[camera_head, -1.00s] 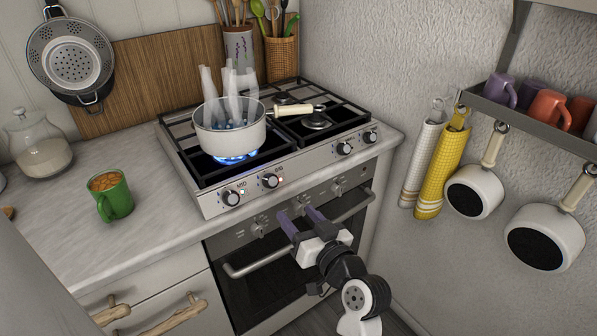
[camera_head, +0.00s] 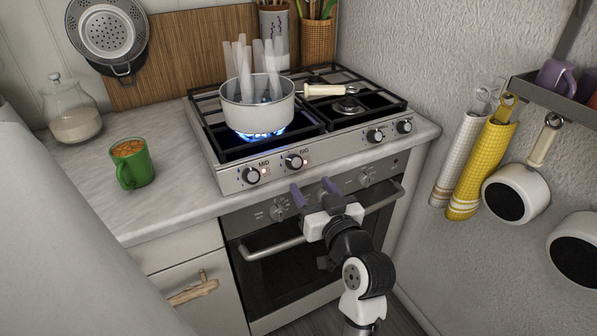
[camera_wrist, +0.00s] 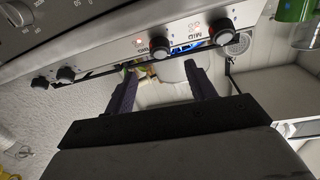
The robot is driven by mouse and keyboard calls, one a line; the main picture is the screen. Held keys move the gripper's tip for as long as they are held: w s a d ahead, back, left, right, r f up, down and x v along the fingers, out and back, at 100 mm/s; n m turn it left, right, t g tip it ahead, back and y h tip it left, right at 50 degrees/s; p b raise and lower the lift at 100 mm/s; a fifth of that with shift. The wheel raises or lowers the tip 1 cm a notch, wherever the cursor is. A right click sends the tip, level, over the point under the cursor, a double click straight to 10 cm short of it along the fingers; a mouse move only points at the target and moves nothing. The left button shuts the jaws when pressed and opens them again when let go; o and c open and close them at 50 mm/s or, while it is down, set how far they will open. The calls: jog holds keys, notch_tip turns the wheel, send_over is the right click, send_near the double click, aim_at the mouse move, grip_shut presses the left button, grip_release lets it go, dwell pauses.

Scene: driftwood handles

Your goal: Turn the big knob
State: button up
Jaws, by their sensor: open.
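The big knob (camera_head: 294,162) is a dark, silver-ringed dial on the stove's front panel, marked BIG, with a small red light beside it. In the wrist view the big knob (camera_wrist: 159,47) appears ahead, between the lines of the two fingers. My gripper (camera_head: 312,188) is open and empty, its purple fingers below and slightly right of the knob, apart from it. In the wrist view my gripper (camera_wrist: 160,70) has nothing between its fingers. The MID knob (camera_head: 251,175) is to the left. Blue flame burns under a steaming pot (camera_head: 258,108).
Two more stove knobs (camera_head: 375,135) are to the right. The oven's dials and handle (camera_head: 270,247) lie below the panel, close to my arm. A green mug (camera_head: 135,165) stands on the counter at left. Towels (camera_head: 480,165) and pans hang on the right wall.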

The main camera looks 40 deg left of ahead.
aim_at(297, 165)
jog(key=p+x, duration=0.1)
jog(key=x, duration=0.7)
jog(key=shift+a+r+p, duration=0.1)
jog(key=shift+r+p, duration=0.05)
jog(key=shift+p, duration=0.25)
jog(key=c, duration=1)
